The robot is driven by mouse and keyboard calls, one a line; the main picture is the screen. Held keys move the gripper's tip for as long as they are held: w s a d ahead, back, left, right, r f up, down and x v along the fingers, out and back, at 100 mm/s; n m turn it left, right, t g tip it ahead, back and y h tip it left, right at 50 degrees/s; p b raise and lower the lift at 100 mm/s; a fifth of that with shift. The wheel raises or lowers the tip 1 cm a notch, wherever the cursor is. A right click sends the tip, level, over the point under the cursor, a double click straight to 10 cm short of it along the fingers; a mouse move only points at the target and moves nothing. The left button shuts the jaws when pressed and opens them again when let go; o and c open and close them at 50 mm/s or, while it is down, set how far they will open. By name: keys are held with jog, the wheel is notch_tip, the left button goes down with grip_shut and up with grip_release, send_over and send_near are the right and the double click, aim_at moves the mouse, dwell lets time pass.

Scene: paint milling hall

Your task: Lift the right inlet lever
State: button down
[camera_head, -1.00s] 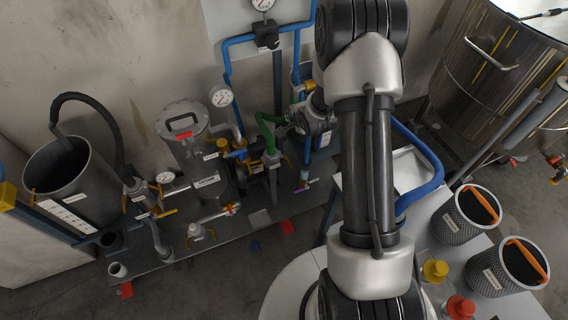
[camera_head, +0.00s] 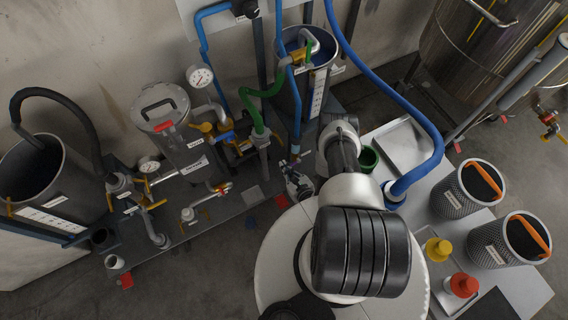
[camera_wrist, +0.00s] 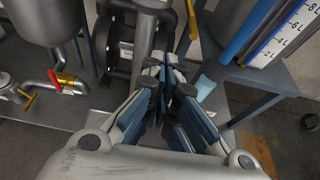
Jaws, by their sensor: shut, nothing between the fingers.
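My gripper (camera_head: 298,184) is low beside the pipework, left of my arm in the head view. In the wrist view its dark blue fingers (camera_wrist: 165,98) are shut and empty, in front of a grey vertical pipe. An orange-yellow lever (camera_wrist: 191,18) stands upright at the top of the wrist view, beyond the fingertips and apart from them. In the head view a yellow handle (camera_head: 299,54) shows at the right measuring tank (camera_head: 318,85), and another yellow lever (camera_head: 242,148) is near the middle pipes. I cannot tell which is the right inlet lever; labels are too small.
A dark pump (camera_wrist: 124,48) stands behind the fingers at left. A red-handled yellow valve (camera_wrist: 62,83) is at the far left. A blue hose (camera_head: 385,85) arches over the white table (camera_head: 480,235), which carries two mesh baskets (camera_head: 468,190). Bare floor (camera_wrist: 285,125) shows at right.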

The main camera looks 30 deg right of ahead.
jog(key=w+b, duration=0.1)
jog(key=w, duration=0.7)
jog(key=shift+w+b, duration=0.3)
jog(key=shift+d, duration=0.75)
jog(key=shift+d+r, duration=0.15)
jog(key=shift+d, duration=0.75)
